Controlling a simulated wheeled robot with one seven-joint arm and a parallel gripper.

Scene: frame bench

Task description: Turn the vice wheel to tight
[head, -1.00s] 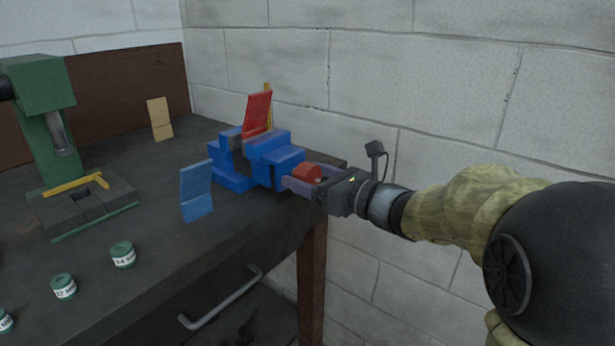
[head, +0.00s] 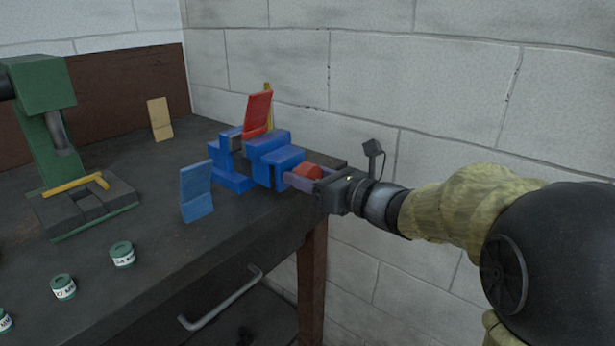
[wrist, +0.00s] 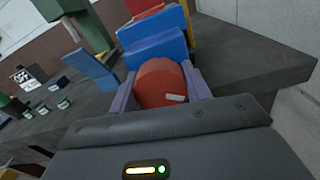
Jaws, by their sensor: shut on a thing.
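The blue vice (head: 268,158) stands near the right end of the dark bench. A red bracket-like piece (head: 257,115) stands upright at its jaws; I cannot tell whether it is clamped. The red vice wheel (head: 307,171) is at the vice's right end, and it also shows in the wrist view (wrist: 160,84) with a small pale mark on it. My gripper (head: 301,180) is shut on the wheel, its purple fingers on either side of it. In the wrist view the fingers (wrist: 160,92) flank the wheel.
A blue bent plate (head: 196,191) stands on the bench left of the vice. A tan plate (head: 159,119) stands farther back. A green press (head: 50,120) and several green-and-white labelled rolls (head: 122,254) are at left. The grey wall (head: 420,90) is close behind.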

